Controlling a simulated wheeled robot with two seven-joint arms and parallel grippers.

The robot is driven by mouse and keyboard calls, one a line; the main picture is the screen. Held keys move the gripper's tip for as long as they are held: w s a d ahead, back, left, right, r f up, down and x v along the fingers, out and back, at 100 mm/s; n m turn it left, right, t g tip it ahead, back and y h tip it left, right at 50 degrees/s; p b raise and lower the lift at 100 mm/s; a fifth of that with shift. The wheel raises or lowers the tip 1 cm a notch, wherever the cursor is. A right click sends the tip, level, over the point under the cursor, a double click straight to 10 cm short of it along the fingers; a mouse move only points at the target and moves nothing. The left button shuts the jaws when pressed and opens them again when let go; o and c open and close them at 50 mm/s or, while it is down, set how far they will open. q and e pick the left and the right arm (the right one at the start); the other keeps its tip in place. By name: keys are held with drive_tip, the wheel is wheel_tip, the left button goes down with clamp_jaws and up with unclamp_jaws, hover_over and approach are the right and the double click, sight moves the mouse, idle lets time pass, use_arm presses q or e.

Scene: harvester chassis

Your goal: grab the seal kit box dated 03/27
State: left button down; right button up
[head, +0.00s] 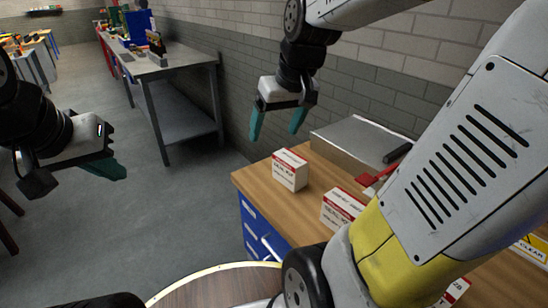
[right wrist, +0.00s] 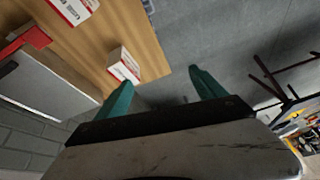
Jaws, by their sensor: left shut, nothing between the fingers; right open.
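A white and red seal kit box (head: 290,170) stands near the far left corner of the wooden bench top; it seems to be the box (right wrist: 124,66) near the fingers in the right wrist view. A second such box (head: 341,208) stands nearer and to the right, partly behind my right arm. A third (head: 456,290) is mostly hidden by that arm. I cannot read a date on any of them. My right gripper (head: 277,130) is open and empty, above and beyond the first box, apart from it. My left gripper (head: 112,168) is shut and empty, over the floor at left.
The wooden bench top (head: 258,182) sits on blue drawers (head: 255,222). A grey metal case (head: 352,140) and a red object (head: 368,179) lie behind the boxes, close to the brick wall (head: 235,65). A grey workbench (head: 165,65) stands further back. Floor at left is open.

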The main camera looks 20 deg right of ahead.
drive_tip(key=w+d+f+n+g, duration=0.1)
drive_tip(key=w+d+f, duration=0.1)
drive_tip(key=w+f, duration=0.15)
drive_tip(key=w+d+f+g, duration=0.1)
drive_tip(key=w+d+f, duration=0.1)
drive_tip(key=w, duration=0.3)
drive_tip(key=n+g+h, duration=0.1)
drive_tip(key=g, duration=0.1)
hover_over(288, 158)
drive_tip(key=s+a, duration=0.1)
drive_tip(key=f, duration=0.6)
drive_tip(key=shift+s+a+f, duration=0.15)
drive_tip(key=shift+a+f, duration=0.05)
drive_tip(key=shift+f, duration=0.1)
drive_tip(key=f, duration=0.1)
drive_tip(key=w+d+f, duration=0.1)
drive_tip(key=f, duration=0.1)
drive_tip(key=shift+w+d+f+n+h, duration=0.15)
drive_tip(key=shift+w+d+n+h, duration=0.05)
drive_tip(key=shift+n+h, duration=0.1)
drive_tip(key=f, duration=0.5)
drive_tip(key=d+f, duration=0.1)
drive_tip(key=f, duration=0.1)
drive_tip(key=shift+w+f, duration=0.1)
drive_tip(key=shift+f, duration=0.25)
drive_tip(key=shift+c, duration=0.4)
drive_tip(key=c, duration=1.6)
drive_tip(key=shift+o, duration=0.2)
drive_tip(key=shift+r, duration=0.1)
